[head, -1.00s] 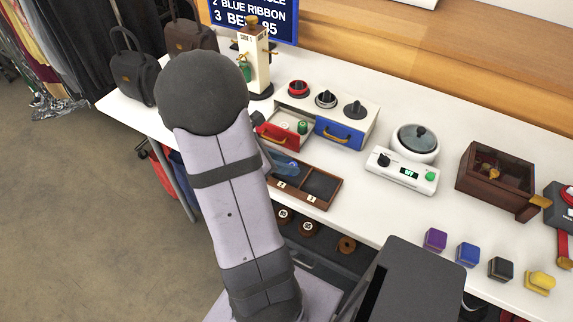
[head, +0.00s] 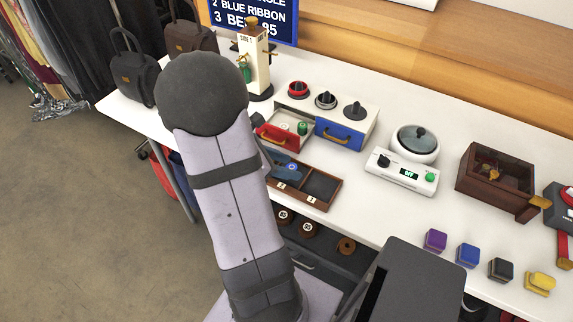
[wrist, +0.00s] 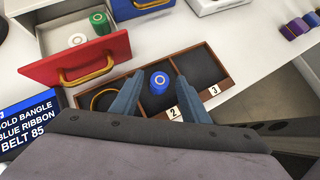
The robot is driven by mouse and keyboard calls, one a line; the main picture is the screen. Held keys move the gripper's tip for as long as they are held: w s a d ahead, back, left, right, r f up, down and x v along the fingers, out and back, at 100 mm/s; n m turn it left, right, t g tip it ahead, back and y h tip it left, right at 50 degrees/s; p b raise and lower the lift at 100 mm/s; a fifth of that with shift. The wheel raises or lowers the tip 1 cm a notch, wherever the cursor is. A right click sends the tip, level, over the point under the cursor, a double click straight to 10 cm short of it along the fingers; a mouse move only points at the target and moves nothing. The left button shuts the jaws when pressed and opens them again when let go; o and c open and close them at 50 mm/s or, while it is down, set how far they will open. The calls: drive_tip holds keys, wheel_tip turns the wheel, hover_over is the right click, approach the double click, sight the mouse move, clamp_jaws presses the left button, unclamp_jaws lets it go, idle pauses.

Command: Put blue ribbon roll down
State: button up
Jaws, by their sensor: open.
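The blue ribbon roll (wrist: 159,83) stands upright in the middle compartment of the wooden tray (wrist: 224,85), by the label 2. In the head view the roll (head: 292,167) is small and partly hidden. My gripper (wrist: 157,72) is open, with one blue-grey finger on each side of the roll. In the wrist view, gaps show between the fingers and the roll. A gold bangle (wrist: 97,98) lies in the left compartment, partly covered by a finger. The right compartment, by label 3, is empty.
An open red drawer (wrist: 83,60) holding a green roll (wrist: 100,22) and a white roll (wrist: 77,40) juts out close to the tray. A shut blue drawer (head: 340,135) is beside it. Bare tabletop lies between tray and scale.

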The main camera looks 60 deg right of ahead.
drive_tip(key=v, duration=1.2)
